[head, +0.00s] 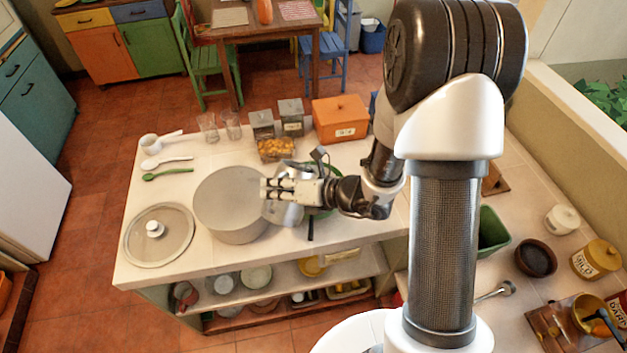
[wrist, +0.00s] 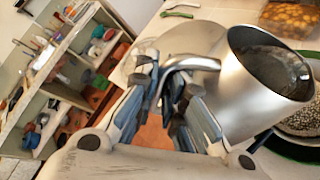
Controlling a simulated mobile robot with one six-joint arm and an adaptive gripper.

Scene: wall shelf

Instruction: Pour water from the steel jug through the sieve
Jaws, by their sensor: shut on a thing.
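My gripper (head: 270,190) is shut on the handle of the steel jug (head: 285,212), over the counter between the large pot and a green bowl. In the wrist view, the fingers (wrist: 168,88) close around the curved handle and the jug (wrist: 245,95) shows its open mouth, dark inside. I cannot tell the water level or the exact tilt. At the right edge of the wrist view, a round thing full of pale grains (wrist: 303,120), seemingly the sieve, sits over the green bowl (wrist: 273,152). In the head view, my gripper hides most of it; a black handle (head: 310,229) points frontward.
The large grey pot (head: 232,237) stands just left of the jug. A glass lid (head: 158,250) lies farther left. The counter's front edge is clear.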

